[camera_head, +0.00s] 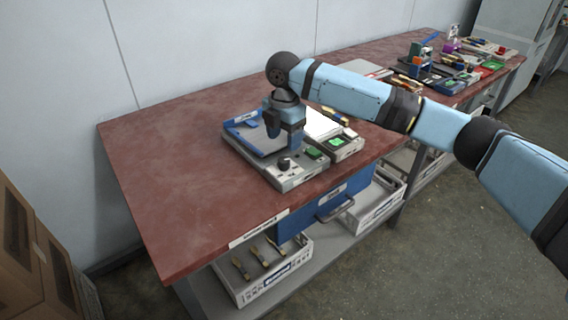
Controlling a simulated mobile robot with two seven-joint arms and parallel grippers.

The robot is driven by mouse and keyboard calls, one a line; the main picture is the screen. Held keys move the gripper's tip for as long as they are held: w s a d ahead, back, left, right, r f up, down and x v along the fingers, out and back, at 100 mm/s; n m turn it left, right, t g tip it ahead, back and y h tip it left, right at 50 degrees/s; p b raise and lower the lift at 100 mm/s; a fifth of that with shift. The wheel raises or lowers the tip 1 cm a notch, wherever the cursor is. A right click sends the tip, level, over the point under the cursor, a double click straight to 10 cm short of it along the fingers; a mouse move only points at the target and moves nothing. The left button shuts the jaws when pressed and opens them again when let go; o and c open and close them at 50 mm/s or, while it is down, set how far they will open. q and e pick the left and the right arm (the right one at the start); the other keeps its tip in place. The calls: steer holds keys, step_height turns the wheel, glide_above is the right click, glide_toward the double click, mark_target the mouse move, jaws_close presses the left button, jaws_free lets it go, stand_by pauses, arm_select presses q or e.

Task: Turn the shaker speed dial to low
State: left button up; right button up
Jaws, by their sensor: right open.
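The shaker (302,178) is a grey box with a blue-rimmed platform (247,137) on the red-brown bench. Its dark round speed dial (284,163) is on the front panel, at the left of a green button (314,153). The dial's setting is too small to read. My right gripper (282,137) points down over the shaker, just behind and above the dial, and hides part of the platform. It is open, with nothing seen between its fingers. It looks apart from the dial, but the gap is hard to judge. My left gripper is out of view.
A second device with a green screen (336,142) stands close at the shaker's right. A blue drawer (335,200) and white bins (262,272) are below the bench (165,170). Bench space at the left is clear. Several tools and devices crowd the far right end.

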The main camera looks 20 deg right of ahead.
mark_target(284, 160)
step_height(284, 160, down, 8)
steer(key=shift+r+b, duration=0.15)
steer(key=shift+b, duration=0.5)
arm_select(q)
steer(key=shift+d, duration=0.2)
